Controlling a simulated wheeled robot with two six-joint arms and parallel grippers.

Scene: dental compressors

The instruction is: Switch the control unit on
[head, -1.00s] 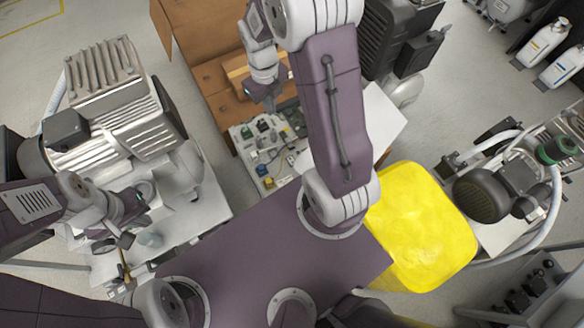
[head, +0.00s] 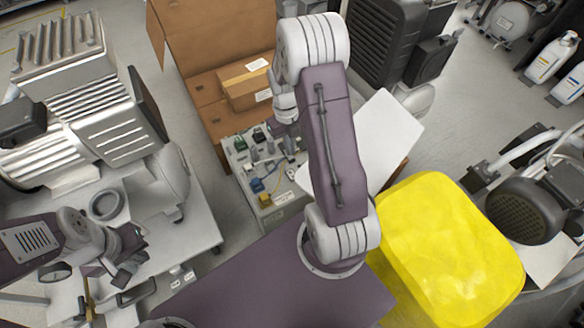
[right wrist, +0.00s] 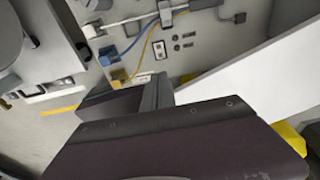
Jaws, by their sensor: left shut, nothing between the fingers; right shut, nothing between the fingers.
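The control unit (head: 275,215) is a light grey box behind my base in the head view, with connectors and blue and yellow plugs on its face. My right arm hides its right part. My left gripper (head: 128,268) is shut and empty, over the left bench, far from the unit.
A white board (head: 385,140) leans right of the unit. A yellow bin (head: 445,250) stands at the right, cardboard boxes (head: 245,85) behind. A large compressor (head: 90,110) stands at the left. Floor shows between the left bench and the unit.

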